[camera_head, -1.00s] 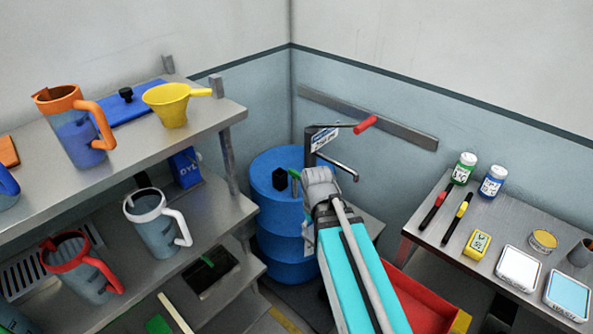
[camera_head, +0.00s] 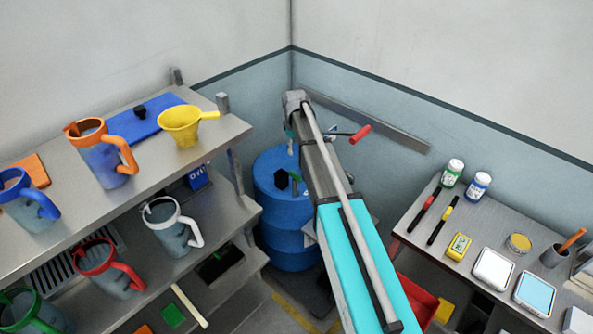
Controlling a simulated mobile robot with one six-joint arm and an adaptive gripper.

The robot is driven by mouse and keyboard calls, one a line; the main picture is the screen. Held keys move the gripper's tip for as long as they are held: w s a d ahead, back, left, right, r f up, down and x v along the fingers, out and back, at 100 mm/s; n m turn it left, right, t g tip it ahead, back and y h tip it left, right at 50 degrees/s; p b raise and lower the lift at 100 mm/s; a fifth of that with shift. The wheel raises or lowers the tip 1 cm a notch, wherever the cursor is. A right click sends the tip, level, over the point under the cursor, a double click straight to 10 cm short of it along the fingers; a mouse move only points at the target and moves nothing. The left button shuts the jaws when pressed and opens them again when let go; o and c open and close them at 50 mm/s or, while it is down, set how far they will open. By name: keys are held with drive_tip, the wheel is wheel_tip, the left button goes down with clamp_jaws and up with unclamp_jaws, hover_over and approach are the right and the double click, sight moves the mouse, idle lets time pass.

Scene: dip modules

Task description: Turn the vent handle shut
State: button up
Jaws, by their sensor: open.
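A blue drum (camera_head: 287,240) stands in the corner. I cannot tell for certain which part is the vent handle. A crank with a red grip (camera_head: 360,134) sticks out to the right behind my arm, above the drum. My arm reaches up across the view, and its bent end is above the drum's top. My gripper's fingers are hidden behind the arm. My arm also hides the pump body and the right side of the drum top.
A steel shelf (camera_head: 222,130) on the left holds several jugs and a yellow funnel (camera_head: 185,122). A steel table (camera_head: 478,222) on the right carries bottles, markers and trays. A red bin (camera_head: 415,300) is low behind my arm. A grey rail runs along the back wall.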

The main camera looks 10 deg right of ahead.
sight(295, 173)
drive_tip(key=shift+f, duration=0.15)
idle(0.3)
wheel_tip(295, 173, down, 14)
drive_tip(key=b, duration=1.4)
drive_tip(key=shift+r, duration=0.25)
clamp_jaws()
